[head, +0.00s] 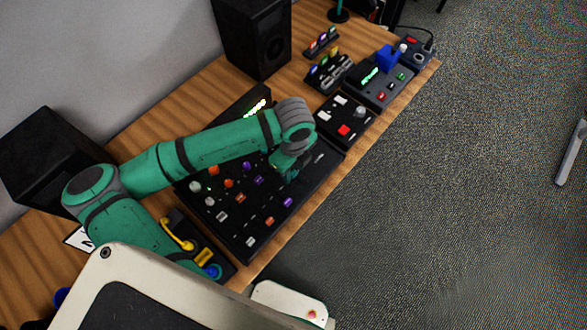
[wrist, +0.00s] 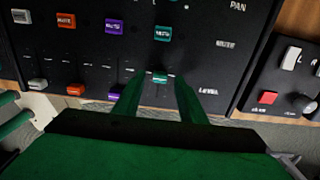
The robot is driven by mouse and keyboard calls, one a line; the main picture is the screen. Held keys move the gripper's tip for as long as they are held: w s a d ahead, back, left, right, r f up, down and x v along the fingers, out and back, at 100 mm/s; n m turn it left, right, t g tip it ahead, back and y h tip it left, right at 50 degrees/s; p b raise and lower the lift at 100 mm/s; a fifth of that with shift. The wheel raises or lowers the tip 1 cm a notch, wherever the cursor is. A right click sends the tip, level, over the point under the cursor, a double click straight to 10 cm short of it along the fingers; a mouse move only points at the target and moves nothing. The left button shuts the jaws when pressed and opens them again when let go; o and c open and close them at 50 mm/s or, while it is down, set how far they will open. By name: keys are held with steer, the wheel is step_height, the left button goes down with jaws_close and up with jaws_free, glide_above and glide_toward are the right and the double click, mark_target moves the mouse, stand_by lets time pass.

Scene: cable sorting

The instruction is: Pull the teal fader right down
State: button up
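The teal fader (wrist: 160,78) is a small teal cap on the black mixer (wrist: 215,60), in the column under a teal mute button (wrist: 162,33). It sits a little higher in the wrist view than the purple fader (wrist: 115,93) beside it. My gripper (wrist: 157,92) has its two green fingers apart, one on each side of the teal fader. A gap shows between the cap and each finger. In the head view my gripper (head: 288,176) is over the mixer's right part and hides the teal fader. The lower end of its slot is hidden by my gripper.
The orange fader (wrist: 75,89) and white fader (wrist: 37,84) lie to the left. A small box with a red button (head: 344,130) stands right of the mixer. A yellow handle (head: 178,236) is at the left. Speakers (head: 262,35) stand behind.

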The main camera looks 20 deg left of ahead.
mark_target(304, 185)
steer(key=shift+f, duration=0.6)
jaws_close()
steer(key=shift+s+d, duration=0.25)
steer(key=shift+d, duration=0.45)
steer(key=shift+s+d, duration=0.25)
steer(key=shift+d, duration=0.45)
steer(key=shift+s+d, duration=0.25)
steer(key=shift+d, duration=0.45)
jaws_free()
steer(key=shift+r, duration=0.1)
